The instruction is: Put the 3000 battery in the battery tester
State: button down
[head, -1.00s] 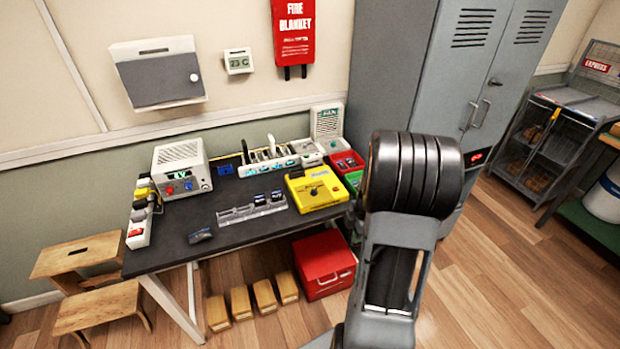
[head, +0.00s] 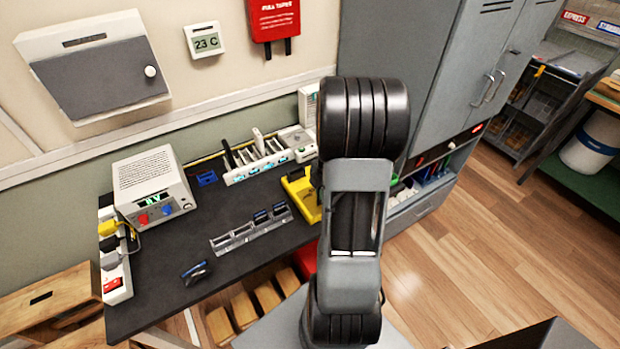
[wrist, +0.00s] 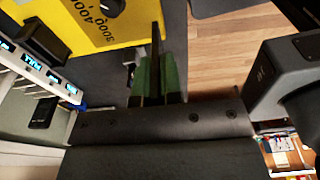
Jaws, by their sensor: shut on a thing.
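In the wrist view my gripper (wrist: 157,80) is shut on a thin dark slab (wrist: 156,55), seen edge-on between two green finger pads. It looks like a battery, but no label shows, so I cannot tell if it is the 3000 one. The yellow battery tester (wrist: 85,22), with "3000" and "4000" beside a black dial, lies left of and beyond the fingers. The slab looks apart from it. In the head view the tester (head: 302,198) is partly hidden by my arm, and my gripper is hidden.
A clear rack (head: 232,243) with dark batteries stands on the dark table (head: 165,250). A small dark blue item (head: 195,272) lies near the front edge. A power supply (head: 152,185) and white charging strip (head: 262,165) stand behind. A grey cabinet (head: 400,60) stands at right.

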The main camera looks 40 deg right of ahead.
jog(key=shift+w+d+f+p, duration=0.15)
jog(key=shift+w+d, duration=0.25)
jog(key=shift+w, duration=2.5)
jog(key=shift+w+d+p, duration=0.15)
jog(key=shift+w+d, duration=0.2)
jog(key=shift+w, duration=2.55)
jog(key=shift+w+d+f+p, duration=0.15)
jog(key=shift+w+d, duration=0.25)
jog(key=shift+w, duration=2.5)
jog(key=shift+r, duration=0.15)
jog(key=shift+d, duration=0.1)
jog(key=shift+f+b, duration=0.2)
jog(key=shift+b, duration=0.15)
jog(key=shift+f+b, duration=1.5)
jog(key=shift+f, duration=0.35)
jog(key=shift+f+b, duration=0.2)
jog(key=shift+b, duration=0.1)
jog(key=c, duration=1.2)
grip_release()
jog(key=shift+r, duration=0.1)
notch_tip(320, 180, up, 14)
jog(key=d+b, duration=0.1)
jog(key=shift+d+f, duration=0.2)
jog(key=shift+d, duration=0.1)
